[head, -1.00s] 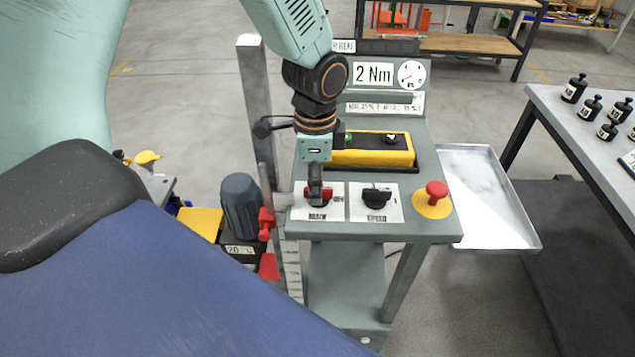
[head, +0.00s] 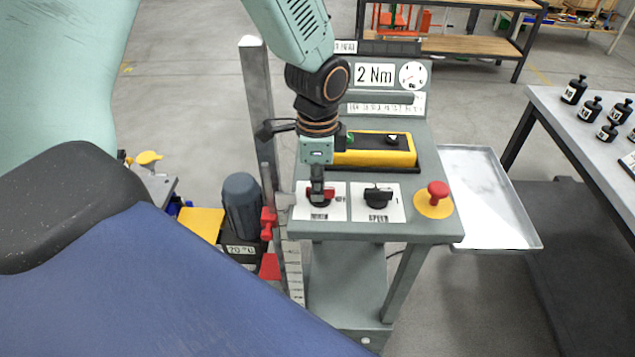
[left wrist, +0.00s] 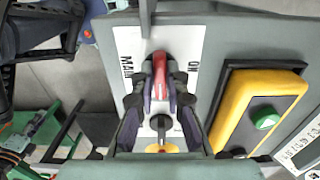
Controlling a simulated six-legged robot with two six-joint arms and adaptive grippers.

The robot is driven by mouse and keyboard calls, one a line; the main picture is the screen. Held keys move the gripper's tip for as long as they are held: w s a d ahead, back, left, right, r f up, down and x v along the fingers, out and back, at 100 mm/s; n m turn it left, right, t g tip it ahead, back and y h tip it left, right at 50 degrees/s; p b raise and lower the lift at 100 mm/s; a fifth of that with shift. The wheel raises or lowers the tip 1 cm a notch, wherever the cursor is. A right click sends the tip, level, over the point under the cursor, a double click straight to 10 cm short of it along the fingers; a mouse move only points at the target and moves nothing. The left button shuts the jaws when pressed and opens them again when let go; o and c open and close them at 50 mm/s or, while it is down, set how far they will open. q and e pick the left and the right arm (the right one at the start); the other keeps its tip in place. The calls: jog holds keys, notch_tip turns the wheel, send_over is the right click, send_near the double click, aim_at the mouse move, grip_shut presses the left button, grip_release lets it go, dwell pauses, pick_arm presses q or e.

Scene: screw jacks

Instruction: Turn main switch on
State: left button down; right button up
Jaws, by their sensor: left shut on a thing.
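The main switch (left wrist: 159,75) is a red rotary handle on a white plate (left wrist: 190,42) lettered MAIN and ON. In the head view the main switch (head: 328,193) sits at the left of the grey console's front panel, partly hidden by my gripper. My left gripper (head: 319,196) comes down on it from above. In the left wrist view my left gripper (left wrist: 160,92) has a finger on each side of the red handle and is shut on it. The handle points roughly toward the top of that view. My right gripper is not in view.
A black speed knob (head: 378,197) and a red mushroom button (head: 437,189) on yellow lie right of the switch. A yellow box (head: 372,150) with a green button stands behind. A grey post (head: 257,100) and motor (head: 241,205) stand left; an empty tray (head: 485,200) is right.

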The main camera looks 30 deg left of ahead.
pick_arm(q)
jog(key=n+p, duration=0.3)
jog(key=shift+s+r, duration=0.15)
jog(key=n+p, duration=0.2)
jog(key=n, duration=0.3)
jog(key=shift+d, duration=0.15)
jog(key=n+p, duration=0.2)
jog(key=n, duration=0.3)
jog(key=shift+d, duration=0.15)
jog(key=n+p, duration=0.1)
jog(key=n, duration=0.3)
jog(key=shift+d+n, duration=0.1)
jog(key=shift+n, duration=0.2)
jog(key=shift+f+n+p, duration=0.2)
jog(key=shift+n+p, duration=0.1)
jog(key=c, duration=1.4)
grip_release()
jog(key=shift+o, duration=0.2)
jog(key=shift+r, duration=0.15)
